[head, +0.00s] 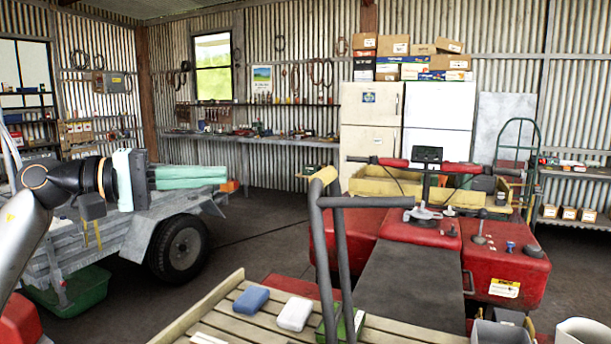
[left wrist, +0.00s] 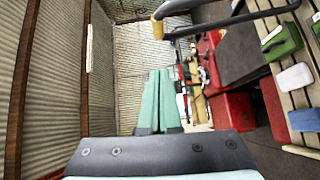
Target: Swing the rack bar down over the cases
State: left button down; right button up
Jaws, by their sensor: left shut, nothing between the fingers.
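The rack bar (head: 317,235) is a dark grey bent tube with a yellow grip (head: 325,175) at its top left end. It stands raised above the slatted wooden rack (head: 240,325). A blue case (head: 251,300), a white case (head: 295,313) and a green case (head: 358,322), partly behind the bar, lie on the slats. My left gripper (head: 222,175) is shut and empty, left of the yellow grip and apart from it. In the left wrist view its teal fingers (left wrist: 160,85) are together, with the bar (left wrist: 235,20) beyond at upper right. My right gripper is not in view.
A grey trailer (head: 150,215) stands behind my left arm. The red quad (head: 400,225) with handlebars (head: 425,165) lies beyond the rack. Grey containers (head: 500,333) stand at the lower right. The air between my left gripper and the bar looks clear.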

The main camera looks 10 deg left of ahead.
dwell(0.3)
pick_arm(q)
jog(key=s+d+p+x, duration=0.1)
jog(key=p+x, duration=0.3)
jog(key=x, duration=0.8)
jog(key=shift+s+d, duration=0.45)
jog(key=shift+s, duration=0.1)
jog(key=shift+f, duration=0.1)
